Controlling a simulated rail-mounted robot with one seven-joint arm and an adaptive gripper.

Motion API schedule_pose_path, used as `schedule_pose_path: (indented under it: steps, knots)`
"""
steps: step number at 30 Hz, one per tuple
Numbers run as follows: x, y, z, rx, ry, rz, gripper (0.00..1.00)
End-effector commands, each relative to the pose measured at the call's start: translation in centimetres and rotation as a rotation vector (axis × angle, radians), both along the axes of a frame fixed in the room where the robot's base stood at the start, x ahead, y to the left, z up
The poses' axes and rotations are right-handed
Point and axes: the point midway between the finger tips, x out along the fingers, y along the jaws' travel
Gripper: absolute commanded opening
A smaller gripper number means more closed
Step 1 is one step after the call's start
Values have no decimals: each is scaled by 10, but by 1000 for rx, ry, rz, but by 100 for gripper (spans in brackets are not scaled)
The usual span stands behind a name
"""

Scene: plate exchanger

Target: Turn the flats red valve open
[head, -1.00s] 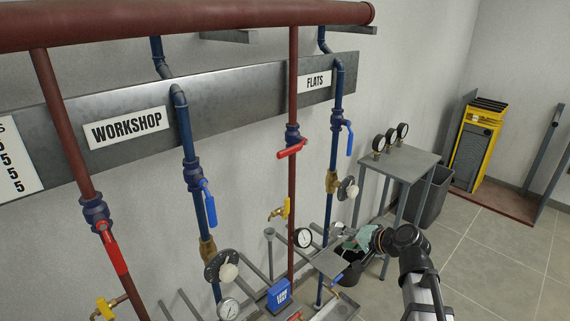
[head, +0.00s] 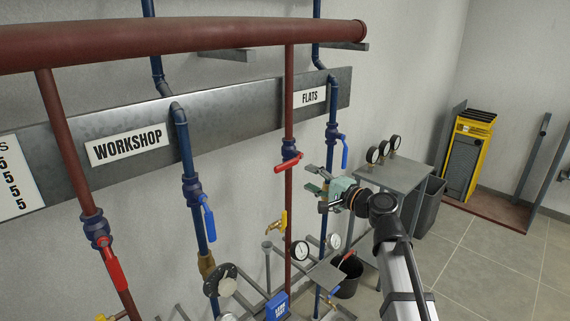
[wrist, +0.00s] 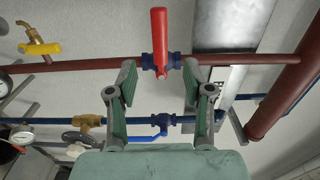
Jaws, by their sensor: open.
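The flats red valve has a red lever handle (head: 288,163) on a blue body (head: 289,146), on the dark red vertical pipe under the FLATS sign (head: 310,96). In the wrist view the lever (wrist: 159,36) lies across its pipe (wrist: 85,66). My gripper (head: 318,188) is open and empty, to the right of and slightly below the lever in the head view. In the wrist view the green-padded fingers of my gripper (wrist: 159,82) are spread apart, with the valve body between and beyond their tips. The fingers look clear of the lever.
The blue flats pipe with a blue lever (head: 345,152) stands close to the right; the lever also shows between the fingers in the wrist view (wrist: 147,137). A yellow-handled tap (head: 283,222) is below left. A grey table (head: 398,176) with gauges stands at right.

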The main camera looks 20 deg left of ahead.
Motion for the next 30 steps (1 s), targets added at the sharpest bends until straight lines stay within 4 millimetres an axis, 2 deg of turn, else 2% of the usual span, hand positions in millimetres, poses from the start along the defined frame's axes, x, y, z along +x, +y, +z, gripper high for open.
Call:
schedule_pose_path:
  steps: [1, 9, 15, 21, 30]
  knots:
    - [7, 12, 4, 0, 1, 4, 51]
    - [29, 60, 3, -1, 0, 3, 51]
    - [42, 87, 2, -1, 0, 1, 51]
    - [48, 100, 1, 0, 0, 1, 51]
    - [48, 103, 0, 0, -1, 0, 51]
